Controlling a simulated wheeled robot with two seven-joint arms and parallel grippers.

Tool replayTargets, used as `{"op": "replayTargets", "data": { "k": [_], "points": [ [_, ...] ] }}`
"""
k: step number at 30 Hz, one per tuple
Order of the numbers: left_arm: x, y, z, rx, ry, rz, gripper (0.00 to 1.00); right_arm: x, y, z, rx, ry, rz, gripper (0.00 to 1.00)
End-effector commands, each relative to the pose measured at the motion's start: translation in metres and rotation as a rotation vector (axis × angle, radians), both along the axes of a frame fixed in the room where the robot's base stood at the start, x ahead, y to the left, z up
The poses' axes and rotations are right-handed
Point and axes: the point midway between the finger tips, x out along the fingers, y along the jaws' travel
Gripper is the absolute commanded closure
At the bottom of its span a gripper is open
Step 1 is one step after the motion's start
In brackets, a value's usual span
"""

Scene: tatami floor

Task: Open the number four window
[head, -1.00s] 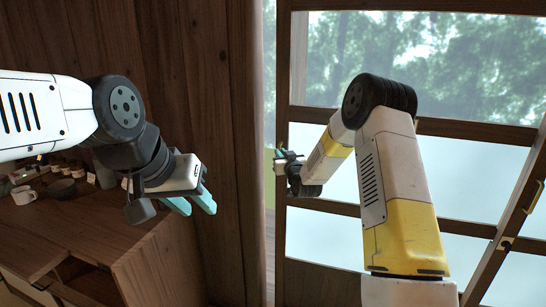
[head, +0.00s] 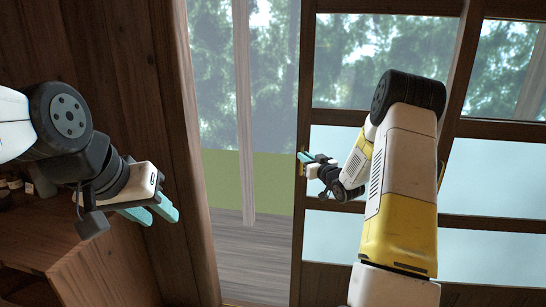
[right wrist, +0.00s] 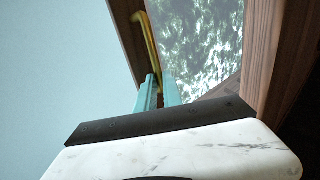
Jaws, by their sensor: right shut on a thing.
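The window is a wood-framed sliding panel (head: 305,215) with glass panes, clear above and frosted below. It stands partly open, with an open gap to its left showing trees, grass and a deck. A brass handle (right wrist: 144,36) sits on its frame in the right wrist view. My right gripper (head: 304,157) is at the panel's left edge. In the right wrist view its teal fingers (right wrist: 157,88) are shut on the handle's lower end. My left gripper (head: 166,211) is open and empty, left of the dark wooden post. No window number is visible.
A dark wooden wall and post (head: 185,150) stand left of the gap. A wooden cabinet (head: 100,265) is at the lower left, below my left gripper. A grey outside post (head: 244,120) stands beyond the gap. Another framed panel (head: 495,170) is at the right.

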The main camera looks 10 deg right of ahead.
Motion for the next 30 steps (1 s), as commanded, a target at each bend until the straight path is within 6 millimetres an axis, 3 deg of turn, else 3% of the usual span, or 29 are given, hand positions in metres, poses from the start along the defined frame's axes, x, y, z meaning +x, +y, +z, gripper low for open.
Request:
{"op": "replayTargets", "data": {
  "k": [1,3,18,24,30],
  "points": [
    [0.0,0.0,0.0,0.0,0.0,0.0,0.64,-0.007,-0.024,-0.002,-0.002,0.003,-0.013,1.0],
    [0.0,0.0,0.0,0.0,0.0,0.0,0.64,-0.015,-0.048,-0.001,-0.002,0.003,-0.012,1.0],
    [0.0,0.0,0.0,0.0,0.0,0.0,0.64,-0.069,-0.211,-0.002,-0.004,0.003,-0.011,1.0],
    [0.0,0.0,0.0,0.0,0.0,0.0,0.64,-0.083,-0.255,-0.002,-0.003,0.002,-0.006,1.0],
    [0.0,0.0,0.0,0.0,0.0,0.0,0.64,-0.091,-0.282,-0.001,-0.001,0.002,-0.003,1.0]
  ]
}}
